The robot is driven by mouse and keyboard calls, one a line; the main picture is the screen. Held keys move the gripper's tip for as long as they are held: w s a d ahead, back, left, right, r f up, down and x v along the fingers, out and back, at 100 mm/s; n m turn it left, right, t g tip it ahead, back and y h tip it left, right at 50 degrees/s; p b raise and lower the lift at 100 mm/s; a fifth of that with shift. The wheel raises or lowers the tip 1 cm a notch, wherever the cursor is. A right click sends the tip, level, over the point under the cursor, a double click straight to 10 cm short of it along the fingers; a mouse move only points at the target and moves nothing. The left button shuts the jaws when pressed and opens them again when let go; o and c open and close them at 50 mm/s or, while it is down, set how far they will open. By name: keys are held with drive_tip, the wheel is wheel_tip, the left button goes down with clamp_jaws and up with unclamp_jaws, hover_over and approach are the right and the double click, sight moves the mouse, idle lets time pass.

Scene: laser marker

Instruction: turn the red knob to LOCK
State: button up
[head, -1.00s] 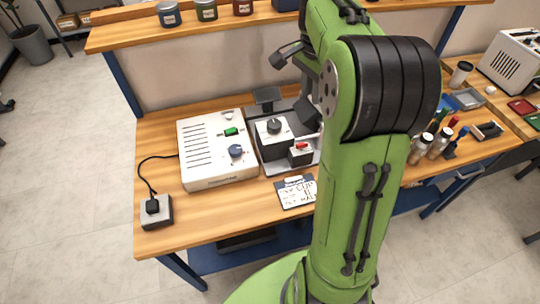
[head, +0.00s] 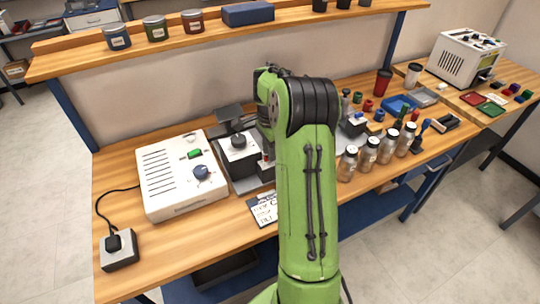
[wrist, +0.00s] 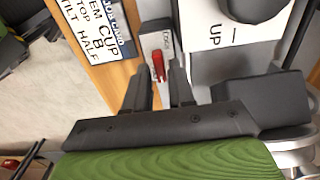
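The red knob (wrist: 158,66) shows in the wrist view as a narrow red bar on a small pale plate (wrist: 155,43). Small lettering beside it seems to read LOCK. My gripper (wrist: 160,74) is open, with one dark finger on each side of the knob's line. The knob shows in the gap at the fingertips; I cannot tell whether they touch it. In the head view a sliver of the red knob (head: 265,157) shows beside my green arm, which hides the gripper and most of the knob's block.
A machine with a black dial (head: 238,141) stands beside the knob. A white control box (head: 165,165) with a green switch and blue knob is to its left. Several jars (head: 368,152) stand right of my arm.

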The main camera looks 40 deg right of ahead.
drive_tip(key=shift+f, duration=0.5)
clamp_jaws()
